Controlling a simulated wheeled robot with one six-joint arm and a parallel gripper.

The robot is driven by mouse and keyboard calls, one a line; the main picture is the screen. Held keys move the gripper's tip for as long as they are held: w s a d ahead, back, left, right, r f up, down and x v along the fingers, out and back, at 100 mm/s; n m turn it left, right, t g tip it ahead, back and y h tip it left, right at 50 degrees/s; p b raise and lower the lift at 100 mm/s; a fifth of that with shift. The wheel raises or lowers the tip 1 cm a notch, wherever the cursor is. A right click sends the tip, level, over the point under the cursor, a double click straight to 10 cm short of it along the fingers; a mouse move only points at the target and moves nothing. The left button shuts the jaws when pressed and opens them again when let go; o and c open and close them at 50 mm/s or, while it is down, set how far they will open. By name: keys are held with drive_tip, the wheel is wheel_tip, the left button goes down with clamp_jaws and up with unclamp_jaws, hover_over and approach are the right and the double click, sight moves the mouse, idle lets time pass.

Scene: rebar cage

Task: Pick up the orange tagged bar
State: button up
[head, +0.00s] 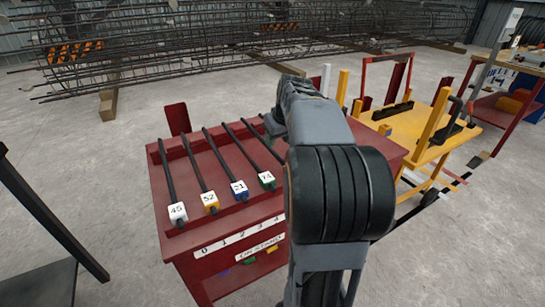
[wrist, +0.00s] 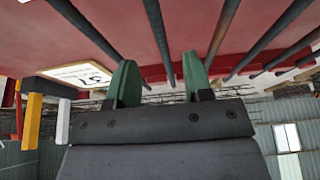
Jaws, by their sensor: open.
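The bar with the orange-yellow tag (head: 210,201), marked 52, lies on the red stand (head: 228,222), between the white-tagged bar (head: 178,213) and the blue-tagged bar (head: 239,189).
A green-tagged bar (head: 267,181) lies right of the blue one, with another bar partly behind my arm. A yellow cart (head: 418,130) stands to the right. Rebar cages (head: 200,45) lie at the back.

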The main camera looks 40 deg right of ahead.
sight(273, 150)
drive_tip(key=shift+b+x, duration=1.2)
drive_tip(key=shift+x, duration=2.1)
drive_tip(key=shift+d+r, duration=0.1)
drive_tip(key=shift+c, duration=0.2)
clamp_jaws()
